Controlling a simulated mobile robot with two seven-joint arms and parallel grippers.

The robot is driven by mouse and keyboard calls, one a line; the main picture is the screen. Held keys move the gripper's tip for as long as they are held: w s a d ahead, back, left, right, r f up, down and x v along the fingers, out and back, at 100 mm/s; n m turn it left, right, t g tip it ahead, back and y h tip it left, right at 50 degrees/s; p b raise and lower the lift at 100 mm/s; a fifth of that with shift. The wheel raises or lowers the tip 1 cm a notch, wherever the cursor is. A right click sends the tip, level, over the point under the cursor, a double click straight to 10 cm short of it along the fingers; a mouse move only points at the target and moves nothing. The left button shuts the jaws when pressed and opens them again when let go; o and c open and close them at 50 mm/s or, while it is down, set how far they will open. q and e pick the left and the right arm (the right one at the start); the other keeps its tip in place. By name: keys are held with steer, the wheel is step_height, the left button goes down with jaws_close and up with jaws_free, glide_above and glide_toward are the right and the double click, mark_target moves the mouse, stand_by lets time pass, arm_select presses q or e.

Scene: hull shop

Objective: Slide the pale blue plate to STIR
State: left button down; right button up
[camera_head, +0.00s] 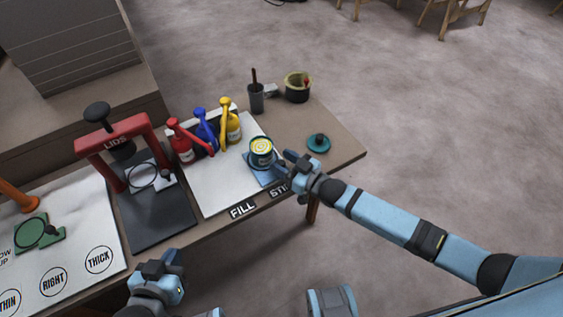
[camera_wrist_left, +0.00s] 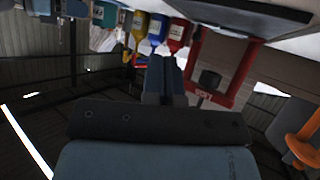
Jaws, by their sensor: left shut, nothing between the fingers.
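The pale blue plate (camera_head: 256,173) lies on the right end of the white sheet, behind the STIR sign (camera_head: 279,190) and right of the FILL sign (camera_head: 242,210). An open can (camera_head: 261,152) with yellow contents and a pale swirl stands upright on it. My right gripper (camera_head: 287,163) is at the plate's right side, close to the can; whether it touches either is unclear, and its finger gap is hard to see. My left gripper (camera_head: 166,263) is shut and empty in front of the table; its fingers also show together in the left wrist view (camera_wrist_left: 165,75).
Red (camera_head: 181,144), blue (camera_head: 206,130) and yellow (camera_head: 231,125) pump bottles stand behind the plate, to the left. A red lid press (camera_head: 116,145) stands further left. A teal lid (camera_head: 318,143), a grey cup (camera_head: 256,98) and a dark pot (camera_head: 298,88) are at the right end.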

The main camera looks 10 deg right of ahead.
arm_select(q)
steer(key=shift+r, duration=0.1)
arm_select(e)
steer(key=shift+a, duration=0.1)
steer(key=shift+s, duration=0.15)
steer(key=shift+s+d, duration=0.25)
steer(key=shift+d, duration=0.05)
arm_select(q)
steer(key=shift+s+a+p, duration=0.15)
steer(key=shift+a+p, duration=0.1)
steer(key=shift+p, duration=0.75)
arm_select(e)
steer(key=v, duration=1.3)
arm_select(q)
steer(key=shift+r, duration=0.1)
arm_select(e)
steer(key=shift+w, duration=0.1)
arm_select(q)
steer(key=shift+d, duration=0.1)
